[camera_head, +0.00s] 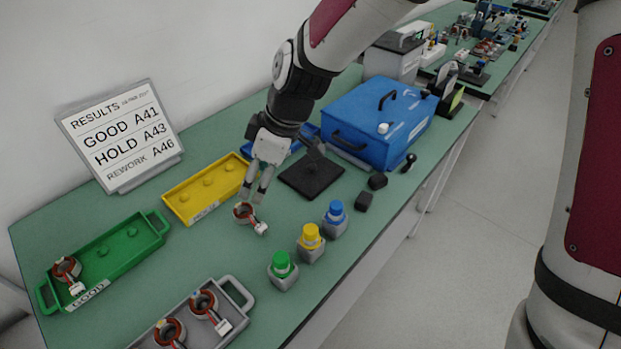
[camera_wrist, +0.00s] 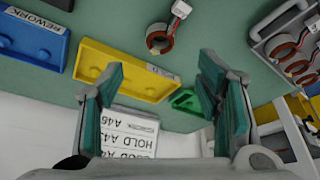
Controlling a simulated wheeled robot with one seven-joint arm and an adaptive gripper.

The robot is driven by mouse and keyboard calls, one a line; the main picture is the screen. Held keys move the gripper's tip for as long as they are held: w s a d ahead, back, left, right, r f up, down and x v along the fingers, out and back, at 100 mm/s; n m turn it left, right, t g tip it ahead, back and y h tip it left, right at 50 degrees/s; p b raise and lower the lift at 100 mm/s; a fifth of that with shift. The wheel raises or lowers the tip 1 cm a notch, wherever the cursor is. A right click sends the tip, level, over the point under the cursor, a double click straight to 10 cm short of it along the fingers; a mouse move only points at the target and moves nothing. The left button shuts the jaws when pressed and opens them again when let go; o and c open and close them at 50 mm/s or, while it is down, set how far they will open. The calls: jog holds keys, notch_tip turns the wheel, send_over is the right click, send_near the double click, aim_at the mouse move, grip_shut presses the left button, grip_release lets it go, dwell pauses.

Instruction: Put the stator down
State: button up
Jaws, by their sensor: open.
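A stator (camera_head: 243,213), a copper-and-dark ring with a white connector on a short red lead, appears to rest on the green table, just in front of the yellow tray's right end. It also shows in the wrist view (camera_wrist: 160,40), beyond the fingertips and not between them. My gripper (camera_head: 260,197) points down just above and behind this stator. In the wrist view its two teal-padded fingers (camera_wrist: 162,75) are spread wide with nothing between them. Whether a fingertip touches the stator cannot be told.
The yellow tray (camera_head: 167,200) holds no stator. The green tray (camera_head: 146,251) holds one stator; the grey tray (camera_head: 241,320) at the front holds others. Green, yellow and blue-topped pots (camera_head: 311,240) stand right of the loose stator. A black stand (camera_head: 312,178) and blue case (camera_head: 350,145) are behind.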

jog(key=s+d+r+m+t+h, duration=0.1)
jog(key=s+d+r+m+h, duration=0.1)
jog(key=s+d+r+m, duration=0.5)
jog(key=d+r+t+h, duration=0.1)
jog(key=d+r, duration=0.3)
jog(key=d, duration=0.7)
jog(key=s+d+r+m+h, duration=0.1)
jog(key=s+d+r+m, duration=0.2)
jog(key=s+d+m, duration=0.6)
jog(key=s+d, duration=0.2)
jog(key=s, duration=0.3)
jog(key=shift+s+d+t, duration=0.15)
jog(key=shift+s+t, duration=0.1)
jog(key=shift+t, duration=0.15)
jog(key=shift+t, duration=0.4)
notch_tip(320, 180, up, 4)
jog(key=p, duration=0.3)
jog(key=shift+r, duration=0.1)
